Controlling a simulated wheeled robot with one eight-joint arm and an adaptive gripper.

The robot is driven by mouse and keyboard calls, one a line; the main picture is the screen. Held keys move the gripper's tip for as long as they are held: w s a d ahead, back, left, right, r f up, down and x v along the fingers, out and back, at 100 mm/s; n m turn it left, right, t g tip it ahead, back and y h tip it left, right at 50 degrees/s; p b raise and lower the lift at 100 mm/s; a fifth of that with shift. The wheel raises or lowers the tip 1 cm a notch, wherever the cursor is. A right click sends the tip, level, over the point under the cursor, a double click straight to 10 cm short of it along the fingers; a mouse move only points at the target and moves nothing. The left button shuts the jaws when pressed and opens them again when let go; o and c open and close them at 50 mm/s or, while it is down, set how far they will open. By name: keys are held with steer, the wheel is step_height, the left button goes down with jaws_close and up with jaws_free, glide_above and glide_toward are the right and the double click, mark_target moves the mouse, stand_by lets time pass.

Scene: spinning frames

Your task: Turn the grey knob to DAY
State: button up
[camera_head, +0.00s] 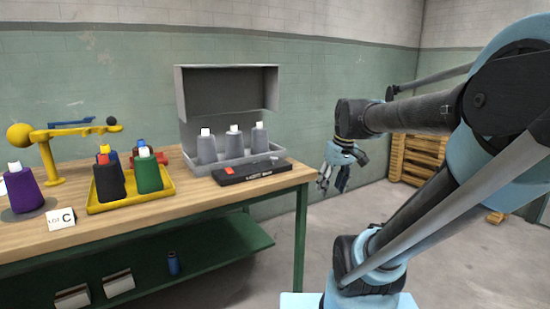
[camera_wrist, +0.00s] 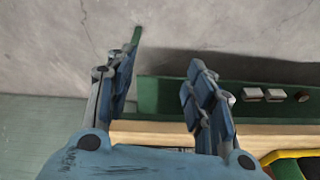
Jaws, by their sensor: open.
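I cannot make out a grey knob or a DAY mark in either view. A flat black box (camera_head: 250,172) with a red patch and small white lettering lies at the table's front right; the lettering is too small to read surely. My gripper (camera_head: 335,178) hangs in the air to the right of the table's right end, apart from the black box. In the wrist view my gripper (camera_wrist: 165,72) has its two fingers spread, with nothing between them. Floor and the table's edge show beyond them.
The wooden table (camera_head: 120,228) holds an open grey box (camera_head: 228,90) with grey cones, a yellow tray (camera_head: 135,203) with coloured cones, a purple cone (camera_head: 22,190), a yellow stand (camera_head: 48,160) and a card marked C (camera_head: 61,220). A pallet stack (camera_head: 415,160) stands back right.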

steer(key=w+a+r+n+y, duration=0.1)
steer(key=w+a+r+n, duration=0.4)
steer(key=w+r, duration=0.65)
steer(key=n+g+y, duration=0.1)
steer(key=n+y, duration=0.1)
steer(key=n, duration=0.4)
glide_toward(275, 158)
steer(key=x, duration=0.8)
steer(key=shift+w+a+f, duration=0.25)
steer(key=shift+w, duration=0.1)
steer(key=c, duration=1.1)
